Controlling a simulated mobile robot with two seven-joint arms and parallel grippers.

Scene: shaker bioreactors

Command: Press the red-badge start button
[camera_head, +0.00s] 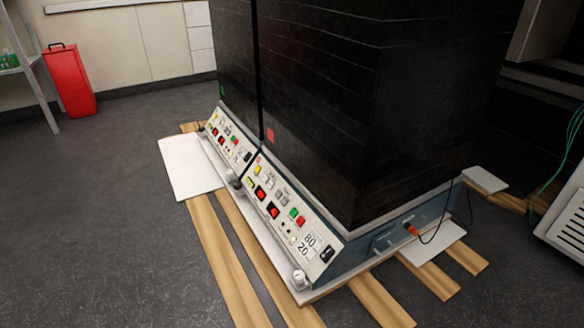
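Two black shaker bioreactors stand side by side on a low base. The nearer one (330,110) bears a small red badge (270,135) low on its front face. The farther one (228,55) bears a small green badge (222,90). Below the red badge is a sloped white control panel (318,262). It carries a green button (293,213), a red button (301,220) beside it, a yellow button (257,170) and two red switches, the lower one (272,210) nearer. Button labels are too small to read. Neither of my grippers is in view.
The farther bioreactor has a similar control panel (227,142). Wooden planks (232,265) lie under the base and stick out in front. A red container (69,80) stands at the back wall by a shelf (30,75). The dark floor (130,230) to the left is clear.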

